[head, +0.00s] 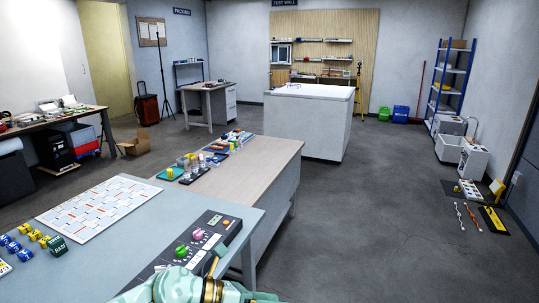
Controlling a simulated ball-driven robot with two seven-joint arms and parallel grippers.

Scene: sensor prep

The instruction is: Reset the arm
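Pale teal parts of my own arm with a gold band show at the bottom edge, in front of the blue-grey table (95,270). They overlap the near end of a dark control panel (160,265). I cannot make out fingertips of either gripper. The panel carries a green knob (181,251), a pink knob (198,234) and a small display (215,219).
A printed white board (98,208) lies on the table, with blue and yellow blocks (38,236) and a green block (57,246) at left. A wooden workbench (235,182) with trays adjoins behind. A white island (308,125) stands further back.

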